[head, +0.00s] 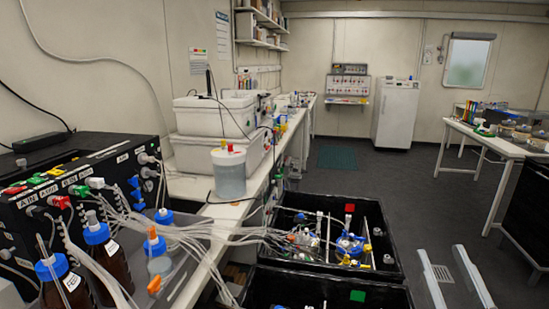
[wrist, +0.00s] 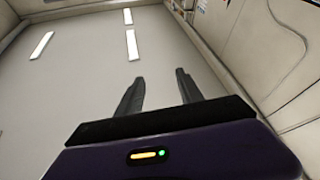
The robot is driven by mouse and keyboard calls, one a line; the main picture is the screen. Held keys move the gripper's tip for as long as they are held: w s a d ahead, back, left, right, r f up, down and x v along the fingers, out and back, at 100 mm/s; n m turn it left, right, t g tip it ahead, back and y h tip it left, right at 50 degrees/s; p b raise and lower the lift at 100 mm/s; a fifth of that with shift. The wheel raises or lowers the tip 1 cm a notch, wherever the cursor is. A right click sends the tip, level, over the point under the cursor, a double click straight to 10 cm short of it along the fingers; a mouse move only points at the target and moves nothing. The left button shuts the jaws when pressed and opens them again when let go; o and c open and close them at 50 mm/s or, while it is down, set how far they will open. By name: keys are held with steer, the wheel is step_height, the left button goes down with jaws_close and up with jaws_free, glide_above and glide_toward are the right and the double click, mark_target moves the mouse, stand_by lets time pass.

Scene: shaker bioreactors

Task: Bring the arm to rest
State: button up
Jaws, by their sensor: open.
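My gripper (wrist: 158,84) shows in the wrist view, with its two dark fingers apart and nothing between them. It points up towards the pale ceiling (wrist: 75,85) with its strip lights. A small panel on its purple housing shows an orange bar and a green light. The head view does not show my gripper or arm clearly. Two pale bars at the lower right of the head view may be parts of my own body; I cannot tell.
A long white bench (head: 228,212) runs along the left wall with a black control box (head: 95,178), bottles and tubing. Two black crates (head: 388,272) with vessels stand beside it. A white table (head: 487,141) stands right. A fridge (head: 396,112) stands at the back. The middle floor is clear.

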steer(key=s+a+f+g, duration=0.2)
steer(key=s+a+f, duration=0.1)
steer(key=s+f, duration=0.4)
steer(key=s+a+f+g+y, duration=0.1)
steer(key=s+a+f+g, duration=0.2)
steer(key=s+f, duration=0.4)
steer(key=s+a+f+m+g+y, duration=0.1)
steer(key=s+a+f+g, duration=0.2)
steer(key=s+f, duration=0.4)
steer(key=s+a, duration=0.1)
steer(key=s, duration=0.8)
steer(key=shift+s+f, duration=0.25)
steer(key=shift+s, duration=0.15)
